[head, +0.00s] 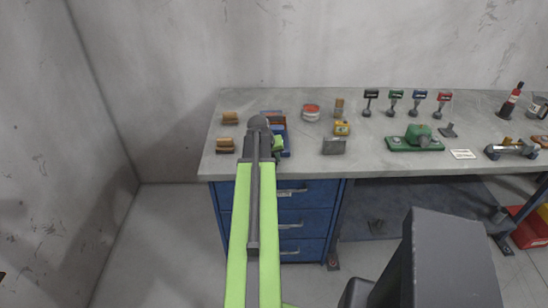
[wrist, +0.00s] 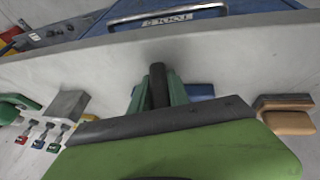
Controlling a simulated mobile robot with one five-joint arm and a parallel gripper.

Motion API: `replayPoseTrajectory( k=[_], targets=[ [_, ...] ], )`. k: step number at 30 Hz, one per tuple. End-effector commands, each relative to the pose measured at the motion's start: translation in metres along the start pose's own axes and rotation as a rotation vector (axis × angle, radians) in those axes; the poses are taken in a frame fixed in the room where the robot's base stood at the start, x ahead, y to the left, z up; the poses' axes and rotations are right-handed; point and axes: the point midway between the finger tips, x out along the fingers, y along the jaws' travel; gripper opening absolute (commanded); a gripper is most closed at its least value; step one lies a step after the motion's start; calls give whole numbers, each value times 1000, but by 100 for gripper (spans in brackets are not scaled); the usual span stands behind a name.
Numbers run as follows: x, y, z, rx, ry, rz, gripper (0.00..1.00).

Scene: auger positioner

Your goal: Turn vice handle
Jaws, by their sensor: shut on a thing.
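A blue vice (head: 287,140) stands on the workbench near its left front, mostly hidden behind my arm. In the wrist view, a small part of its blue body (wrist: 201,92) shows beside my gripper. My gripper (wrist: 157,92) has its two green fingers closed around a dark upright bar (wrist: 157,80), which looks like the vice handle. In the head view, only a little of my gripper (head: 278,145) shows past the end of the arm, at the vice. The handle is hidden in that view.
Brown wooden-topped blocks (head: 225,146) lie left of the vice. A grey metal block (head: 333,146) and a yellow item (head: 341,128) lie to the right. Blue drawers (head: 305,215) sit under the grey bench top (head: 365,165). The front edge between vice and grey block is clear.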

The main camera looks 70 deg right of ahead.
Motion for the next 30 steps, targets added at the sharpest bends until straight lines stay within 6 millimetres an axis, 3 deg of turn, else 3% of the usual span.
replayPoseTrajectory(
  k=[30],
  targets=[
    [0, -12, 2, 345, -5, -829, 0]
  ],
)
